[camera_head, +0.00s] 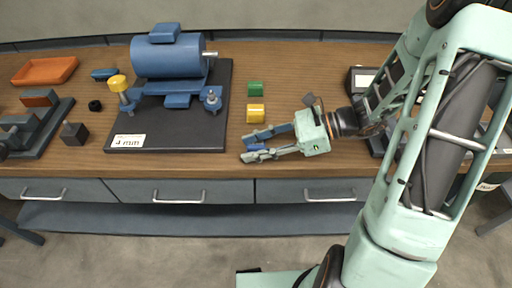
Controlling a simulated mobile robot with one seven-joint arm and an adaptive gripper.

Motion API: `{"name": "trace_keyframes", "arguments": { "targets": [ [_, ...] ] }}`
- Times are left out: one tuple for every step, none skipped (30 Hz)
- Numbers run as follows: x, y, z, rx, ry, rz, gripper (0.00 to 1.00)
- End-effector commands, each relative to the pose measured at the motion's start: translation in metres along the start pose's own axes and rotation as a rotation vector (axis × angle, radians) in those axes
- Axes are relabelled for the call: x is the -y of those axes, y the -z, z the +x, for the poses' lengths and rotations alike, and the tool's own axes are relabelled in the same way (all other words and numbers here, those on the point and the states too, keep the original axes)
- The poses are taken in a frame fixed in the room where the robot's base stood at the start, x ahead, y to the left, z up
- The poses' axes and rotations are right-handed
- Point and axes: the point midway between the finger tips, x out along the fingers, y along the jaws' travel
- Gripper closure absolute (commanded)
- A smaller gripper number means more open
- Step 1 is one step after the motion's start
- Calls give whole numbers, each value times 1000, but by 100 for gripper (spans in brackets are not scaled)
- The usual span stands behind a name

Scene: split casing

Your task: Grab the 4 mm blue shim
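The blue shim (257,148) is a small blue block at the front of the table, right of the dark base plate. My gripper (256,146) reaches in from the right, low over the table, with one finger on the far side of the shim and one on the near side. The fingers partly hide the shim. I cannot tell whether they touch it or whether it is off the table. The yellow shim (256,114) and the green shim (255,89) lie behind it in a row. A label reading "4 mm" (128,141) is on the base plate.
A blue motor (168,56) stands on the dark base plate (180,138), with a yellow-topped part (118,84) at its left. An orange tray (45,71), a black block (74,134) and a grey fixture (40,125) are at left. Drawers (220,190) run below the table edge.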

Motion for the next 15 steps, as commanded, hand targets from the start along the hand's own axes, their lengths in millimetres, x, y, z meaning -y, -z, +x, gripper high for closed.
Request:
{"name": "trace_keyframes", "arguments": {
  "targets": [
    [0,0,2,0,-1,0,68],
    [0,0,3,0,0,0,68],
    [0,0,3,0,0,0,68],
    [0,0,3,-1,0,0,68],
    [0,0,3,-1,0,0,68],
    [0,0,3,-1,0,-1,68],
    [0,0,3,-1,0,-1,68],
    [0,0,3,-1,0,-1,69],
    [0,0,2,-1,0,-1,74],
    [0,0,2,-1,0,-1,77],
    [0,0,2,-1,0,-1,80],
    [0,0,2,-1,0,-1,85],
    [0,0,2,-1,0,-1,88],
    [0,0,2,-1,0,-1,91],
    [0,0,2,-1,0,-1,96]
  ]
}}
